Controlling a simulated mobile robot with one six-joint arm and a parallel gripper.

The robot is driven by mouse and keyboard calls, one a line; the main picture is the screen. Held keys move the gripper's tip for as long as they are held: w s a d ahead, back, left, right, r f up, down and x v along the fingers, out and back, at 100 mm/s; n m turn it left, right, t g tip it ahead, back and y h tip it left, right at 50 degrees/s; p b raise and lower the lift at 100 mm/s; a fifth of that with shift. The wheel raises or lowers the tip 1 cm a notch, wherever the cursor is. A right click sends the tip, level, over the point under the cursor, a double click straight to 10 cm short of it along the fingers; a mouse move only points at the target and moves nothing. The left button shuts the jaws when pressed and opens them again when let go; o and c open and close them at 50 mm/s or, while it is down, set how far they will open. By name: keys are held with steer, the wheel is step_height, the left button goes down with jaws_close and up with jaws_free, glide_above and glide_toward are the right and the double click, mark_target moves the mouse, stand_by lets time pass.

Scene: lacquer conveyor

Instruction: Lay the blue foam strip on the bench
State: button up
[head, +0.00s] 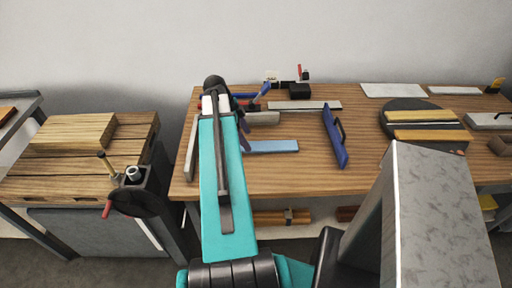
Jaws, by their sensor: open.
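A light blue strip (271,146), which looks like the blue foam strip, lies flat on the wooden bench (300,180) near its front left. Its left end is close to or behind my teal arm, so I cannot see all of it. My gripper (243,108) is mostly hidden behind the end of my arm, over the left part of the bench. Dark parts of it show just right of the arm, above and left of the strip. It is open; I see nothing held in it.
A grey flat bar (305,105) lies behind. A dark round plate (402,104) bears wooden strips at right. A wooden-topped stand (75,182) with a vise is at left. Bare bench lies front centre.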

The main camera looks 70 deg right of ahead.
mark_target(252, 146)
steer(key=shift+p+x, duration=0.65)
steer(key=shift+x, duration=1.4)
steer(key=shift+w+d, duration=0.1)
steer(key=shift+c, duration=0.4)
steer(key=c, duration=1.1)
steer(key=shift+r, duration=0.2)
steer(key=shift+r+b, duration=1.2)
steer(key=shift+r, duration=3.65)
